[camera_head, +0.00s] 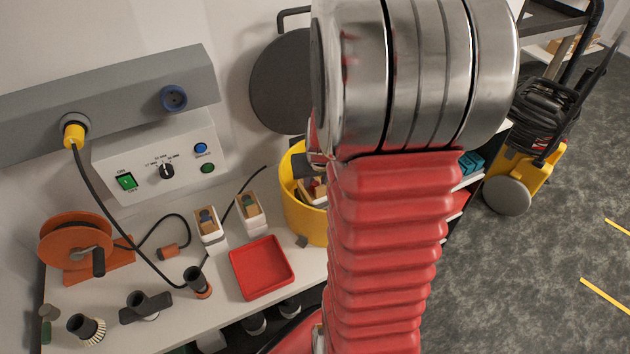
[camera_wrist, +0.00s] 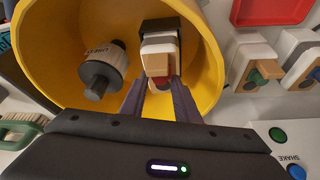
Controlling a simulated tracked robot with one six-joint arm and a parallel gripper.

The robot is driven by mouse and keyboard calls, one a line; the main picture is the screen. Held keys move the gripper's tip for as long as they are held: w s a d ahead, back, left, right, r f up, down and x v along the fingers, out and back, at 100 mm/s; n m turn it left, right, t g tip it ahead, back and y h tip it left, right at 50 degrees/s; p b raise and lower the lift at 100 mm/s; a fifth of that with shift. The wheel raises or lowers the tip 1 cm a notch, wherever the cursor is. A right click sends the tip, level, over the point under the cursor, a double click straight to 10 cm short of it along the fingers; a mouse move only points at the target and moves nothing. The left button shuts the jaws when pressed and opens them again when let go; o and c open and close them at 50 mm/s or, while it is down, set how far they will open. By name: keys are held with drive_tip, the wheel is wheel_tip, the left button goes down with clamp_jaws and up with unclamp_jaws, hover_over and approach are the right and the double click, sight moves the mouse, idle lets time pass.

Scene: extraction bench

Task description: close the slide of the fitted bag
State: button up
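The fitted bag (camera_wrist: 160,48) is inside the yellow drum, against its wall. It has a white and tan body, a black collar at its far end and a small red-brown slide (camera_wrist: 156,79) at its near end. My gripper (camera_wrist: 160,84) reaches into the drum in the wrist view, with its two dark fingers apart on either side of the slide. I cannot tell whether they touch it. In the head view my arm hides the gripper and most of the drum's inside.
The yellow drum (camera_head: 301,222) has a high wall around the gripper; a grey-and-white labelled cylinder (camera_wrist: 103,69) is inside on the left.

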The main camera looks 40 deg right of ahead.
clamp_jaws()
drive_tip(key=shift+w, duration=0.1)
drive_tip(key=shift+w+d+r, duration=0.1)
drive_tip(key=shift+w+d, duration=0.15)
drive_tip(key=shift+w, duration=0.65)
drive_tip(key=shift+w+d, duration=0.25)
drive_tip(key=shift+w, duration=0.6)
drive_tip(key=shift+o, duration=1.7)
unclamp_jaws()
drive_tip(key=shift+w, duration=0.1)
drive_tip(key=shift+o, duration=0.4)
